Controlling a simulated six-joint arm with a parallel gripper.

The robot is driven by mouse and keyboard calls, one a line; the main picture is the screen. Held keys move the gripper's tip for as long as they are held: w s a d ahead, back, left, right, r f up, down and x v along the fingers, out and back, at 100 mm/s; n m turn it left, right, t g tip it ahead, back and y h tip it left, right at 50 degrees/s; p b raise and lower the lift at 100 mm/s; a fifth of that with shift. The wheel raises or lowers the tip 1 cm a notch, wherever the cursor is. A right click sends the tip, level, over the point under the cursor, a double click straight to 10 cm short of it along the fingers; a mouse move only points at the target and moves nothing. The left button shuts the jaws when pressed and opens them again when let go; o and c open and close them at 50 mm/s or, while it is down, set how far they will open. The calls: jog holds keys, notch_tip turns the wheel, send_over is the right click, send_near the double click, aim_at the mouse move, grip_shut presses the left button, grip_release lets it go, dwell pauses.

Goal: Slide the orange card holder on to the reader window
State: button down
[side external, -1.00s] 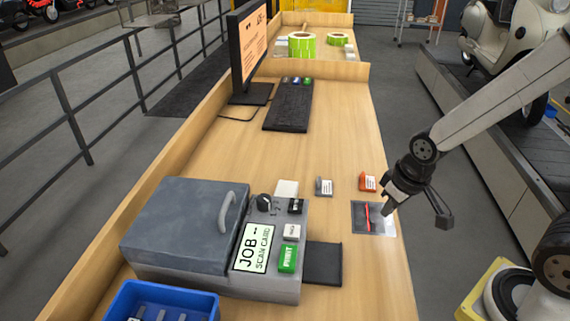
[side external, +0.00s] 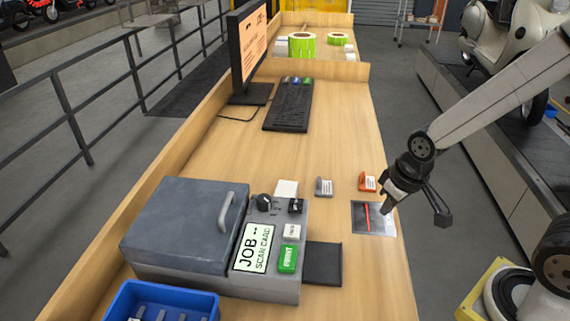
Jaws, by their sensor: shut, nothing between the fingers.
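The orange card holder (side external: 366,184) stands on the wooden counter, with a white label on its face. The reader window (side external: 360,216) is a dark square with a red line, set in the counter just in front of the holder. They are apart. My gripper (side external: 386,209) is shut and empty, low over the right side of the reader window. It is in front and to the right of the orange holder. I cannot tell whether the fingertips touch the counter.
A grey card holder (side external: 324,187) stands left of the orange one. A grey printer (side external: 190,228) with a "SCAN CARD" screen (side external: 254,247) and a dark pad (side external: 323,264) are nearer. A blue bin (side external: 163,301), a keyboard (side external: 288,105) and a monitor (side external: 248,50) are on the left. Mid-counter is clear.

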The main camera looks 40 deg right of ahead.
aim_at(367, 204)
jog(key=w+d+r+m+g+y, duration=0.1)
jog(key=w+d+m, duration=0.3)
jog(key=w+d, duration=0.5)
jog(key=w+d+r+m+g+y, duration=0.1)
jog(key=w+d+r+m+g, duration=0.2)
jog(key=w+d, duration=0.6)
jog(key=shift+w+d+m, duration=0.25)
jog(key=shift+w+m, duration=0.95)
jog(key=shift+m, duration=0.1)
jog(key=x, duration=0.6)
jog(key=s+a+x, duration=0.1)
jog(key=x, duration=0.3)
jog(key=shift+r, duration=0.15)
jog(key=shift+s+a, duration=1.05)
jog(key=shift+s+a, duration=0.1)
jog(key=s+a, duration=0.8)
jog(key=shift+a, duration=0.4)
jog(key=shift+w+d, duration=0.15)
jog(key=shift+w, duration=0.05)
